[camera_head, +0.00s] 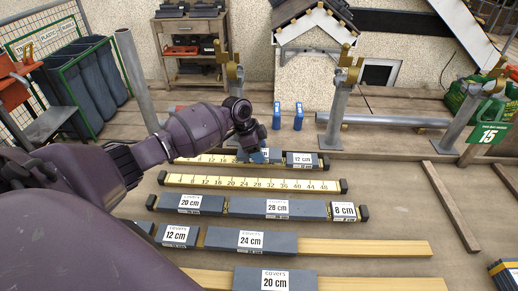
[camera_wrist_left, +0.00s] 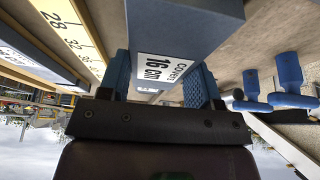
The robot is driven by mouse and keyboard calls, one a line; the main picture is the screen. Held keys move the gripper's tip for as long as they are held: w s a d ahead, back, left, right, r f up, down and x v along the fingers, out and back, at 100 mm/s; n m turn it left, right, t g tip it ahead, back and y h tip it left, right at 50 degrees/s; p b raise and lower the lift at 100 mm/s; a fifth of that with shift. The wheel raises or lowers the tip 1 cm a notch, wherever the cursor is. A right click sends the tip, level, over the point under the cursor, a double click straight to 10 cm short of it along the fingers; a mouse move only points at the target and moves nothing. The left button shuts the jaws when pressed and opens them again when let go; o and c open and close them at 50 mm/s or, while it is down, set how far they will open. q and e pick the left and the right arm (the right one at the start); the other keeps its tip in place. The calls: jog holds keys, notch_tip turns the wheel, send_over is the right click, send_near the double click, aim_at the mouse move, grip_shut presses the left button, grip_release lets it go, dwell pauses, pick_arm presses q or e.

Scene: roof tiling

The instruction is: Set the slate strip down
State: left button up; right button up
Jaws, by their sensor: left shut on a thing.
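My left gripper (camera_head: 258,155) is shut on a dark grey slate strip, which shows in the left wrist view (camera_wrist_left: 190,25) with a white "covers 16 cm" label. The blue finger pads (camera_wrist_left: 160,88) press on its two sides. I cannot tell whether the held strip touches the batten. My right gripper is not in view.
A nearer numbered batten (camera_head: 250,183) is bare. Closer rows hold slates labelled 20 cm (camera_head: 190,203), 28 cm (camera_head: 277,208), 8 cm (camera_head: 343,211), and 24 cm (camera_head: 250,240). Two blue objects (camera_head: 298,116) stand behind the far batten. Metal posts (camera_head: 338,110) rise beyond.

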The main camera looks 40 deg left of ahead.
pick_arm(q)
jog(key=shift+f, duration=0.15)
jog(key=o, duration=0.9)
jog(key=shift+o, duration=0.7)
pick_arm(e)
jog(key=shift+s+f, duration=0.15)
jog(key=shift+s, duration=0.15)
pick_arm(q)
jog(key=shift+r, duration=0.35)
jog(key=p+v, duration=0.1)
jog(key=v, duration=1.1)
jog(key=shift+r+p, duration=0.3)
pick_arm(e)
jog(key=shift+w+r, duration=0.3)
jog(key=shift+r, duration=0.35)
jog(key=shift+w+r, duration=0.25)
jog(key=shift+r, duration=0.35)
